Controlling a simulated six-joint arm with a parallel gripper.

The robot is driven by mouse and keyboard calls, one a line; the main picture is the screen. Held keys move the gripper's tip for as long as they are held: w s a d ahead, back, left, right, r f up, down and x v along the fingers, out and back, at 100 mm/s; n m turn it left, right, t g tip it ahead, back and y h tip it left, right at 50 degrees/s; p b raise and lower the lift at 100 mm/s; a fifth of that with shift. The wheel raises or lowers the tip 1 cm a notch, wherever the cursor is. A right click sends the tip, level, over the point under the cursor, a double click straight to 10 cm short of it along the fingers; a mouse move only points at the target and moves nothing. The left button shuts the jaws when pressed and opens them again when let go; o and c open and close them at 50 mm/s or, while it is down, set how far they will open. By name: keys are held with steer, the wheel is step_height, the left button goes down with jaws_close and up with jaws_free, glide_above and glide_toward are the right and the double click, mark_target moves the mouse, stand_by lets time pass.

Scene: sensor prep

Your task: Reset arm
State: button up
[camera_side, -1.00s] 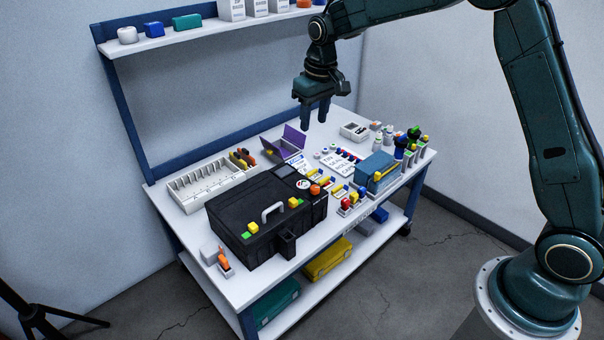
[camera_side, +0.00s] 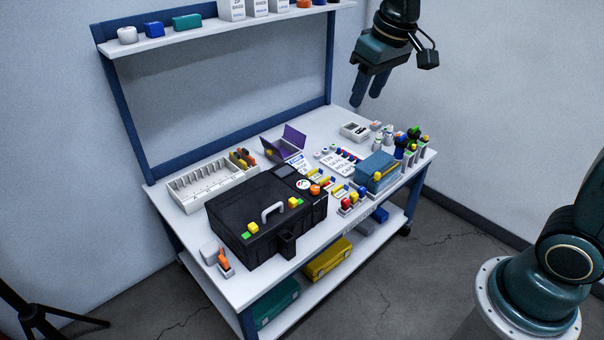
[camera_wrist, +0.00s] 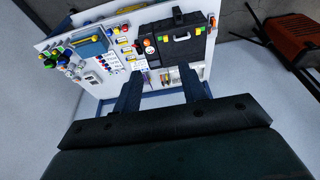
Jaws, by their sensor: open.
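My gripper (camera_side: 366,92) is open and empty, raised well above the back right part of the workbench in the side view. In the wrist view my gripper (camera_wrist: 160,88) shows its two fingers apart, with nothing between them but the distant bench. The white workbench (camera_side: 225,287) stands below with its things on top. A black case (camera_side: 245,208) with a grey handle sits on it, closed. A blue box (camera_side: 376,172) stands at the right side of the bench. Nothing touches my gripper.
A purple open box (camera_side: 292,140) and a white divided tray (camera_side: 190,200) lie toward the bench's back. Several small bottles stand at the right end. A shelf (camera_side: 215,30) with boxes runs above the back. Air around my gripper is clear.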

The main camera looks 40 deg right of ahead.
steer(key=s+t, duration=0.2)
steer(key=s, duration=1.9)
steer(key=shift+a+f, duration=0.3)
steer(key=shift+f, duration=0.1)
